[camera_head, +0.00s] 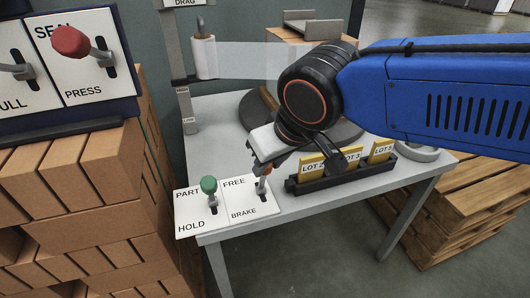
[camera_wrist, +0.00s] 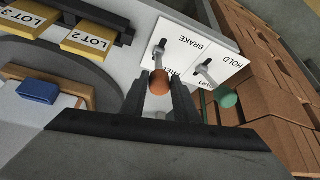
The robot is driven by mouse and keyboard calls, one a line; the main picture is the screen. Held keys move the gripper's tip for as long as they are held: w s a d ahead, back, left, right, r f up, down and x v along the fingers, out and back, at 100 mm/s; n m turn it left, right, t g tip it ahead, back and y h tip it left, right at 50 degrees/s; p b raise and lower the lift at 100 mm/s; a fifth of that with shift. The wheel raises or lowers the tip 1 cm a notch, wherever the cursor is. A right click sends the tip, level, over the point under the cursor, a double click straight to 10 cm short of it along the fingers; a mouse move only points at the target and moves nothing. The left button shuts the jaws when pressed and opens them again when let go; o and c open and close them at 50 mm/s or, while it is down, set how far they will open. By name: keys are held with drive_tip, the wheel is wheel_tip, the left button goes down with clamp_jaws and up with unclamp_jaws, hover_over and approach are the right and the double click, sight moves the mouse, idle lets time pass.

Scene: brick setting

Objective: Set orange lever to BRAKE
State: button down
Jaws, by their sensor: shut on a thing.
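The orange lever (camera_head: 262,186) stands on a white plate marked FREE at the top and BRAKE at the bottom (camera_head: 248,206), at the table's front left corner. In the wrist view its orange knob (camera_wrist: 158,84) sits between my two fingertips, and its metal shaft runs to the slot beyond. My gripper (camera_head: 264,165) is shut on the knob from above; it also shows in the wrist view (camera_wrist: 158,98). The fingers partly hide the knob in the head view. The shaft's exact place in the slot is hard to tell.
A green-knobbed lever (camera_head: 208,185) marked PART and HOLD stands close on the left. A black rack of yellow LOT cards (camera_head: 340,176) is close on the right. A red-knobbed lever (camera_head: 70,42) and stacked bricks (camera_head: 90,190) are at the left.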

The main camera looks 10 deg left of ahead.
drive_tip(key=shift+s+d+f, duration=0.6)
drive_tip(key=shift+s+f, duration=0.15)
drive_tip(key=shift+s, duration=0.2)
drive_tip(key=c, duration=1.4)
unclamp_jaws()
drive_tip(key=shift+s, duration=0.1)
drive_tip(key=shift+r, duration=0.1)
drive_tip(key=v, duration=1.7)
drive_tip(key=shift+r, duration=0.15)
